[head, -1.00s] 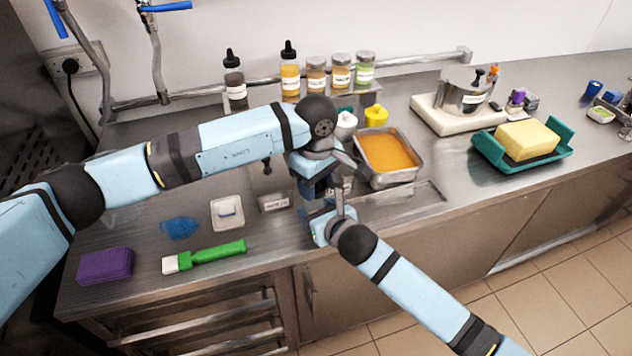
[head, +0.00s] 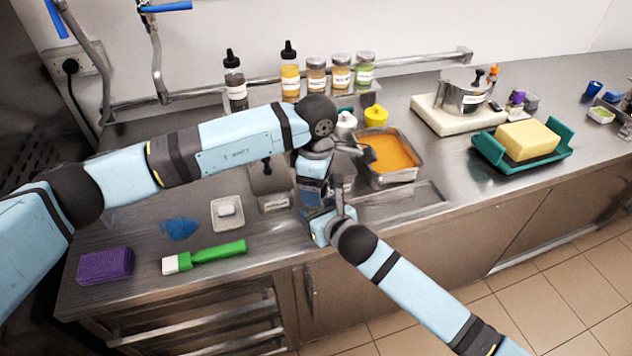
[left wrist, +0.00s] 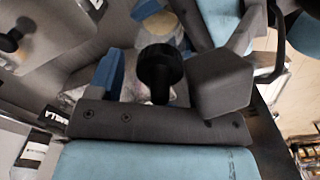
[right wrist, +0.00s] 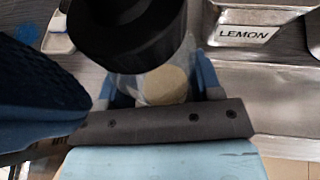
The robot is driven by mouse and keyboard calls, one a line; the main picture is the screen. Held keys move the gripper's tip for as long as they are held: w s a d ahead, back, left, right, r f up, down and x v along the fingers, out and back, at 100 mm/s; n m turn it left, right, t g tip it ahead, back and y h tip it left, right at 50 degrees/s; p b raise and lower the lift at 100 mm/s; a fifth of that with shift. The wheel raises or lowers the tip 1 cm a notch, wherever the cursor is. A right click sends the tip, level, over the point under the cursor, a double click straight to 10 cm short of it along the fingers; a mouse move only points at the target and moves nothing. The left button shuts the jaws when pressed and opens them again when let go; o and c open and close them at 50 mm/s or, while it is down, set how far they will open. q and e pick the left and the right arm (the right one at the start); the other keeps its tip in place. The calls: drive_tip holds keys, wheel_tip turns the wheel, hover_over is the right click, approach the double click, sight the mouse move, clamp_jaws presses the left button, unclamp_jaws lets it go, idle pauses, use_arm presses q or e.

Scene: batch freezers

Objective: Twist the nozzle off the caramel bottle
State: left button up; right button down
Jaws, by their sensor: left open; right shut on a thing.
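The caramel bottle (right wrist: 165,88) shows in the right wrist view as a clear body with beige inside, between the blue pads of my right gripper (right wrist: 155,92). The right gripper is shut on it. A black nozzle (right wrist: 125,35) sits on top of the bottle; it also shows in the left wrist view (left wrist: 160,72). My left gripper (left wrist: 168,78) is open around the nozzle, with a gap on its left side in that view; contact on the other side is unclear. In the head view my arms hide most of the bottle, near my right gripper (head: 318,190).
A steel tray of orange contents (head: 392,154) and a yellow-topped bottle (head: 376,116) stand close behind the grippers. A green brush (head: 205,257), purple sponge (head: 106,266) and small white dish (head: 227,213) lie left. Bottles and jars (head: 316,76) line the back wall.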

use_arm(q)
wheel_tip(320, 180, up, 4)
drive_tip(key=shift+r, duration=0.2)
drive_tip(key=shift+c, duration=0.3)
wheel_tip(320, 180, up, 2)
drive_tip(key=m, duration=0.7)
drive_tip(key=r+m, duration=0.1)
drive_tip(key=m, duration=0.3)
drive_tip(key=shift+r, duration=0.3)
drive_tip(key=shift+f, duration=0.5)
wheel_tip(320, 180, down, 7)
drive_tip(key=shift+r, duration=0.1)
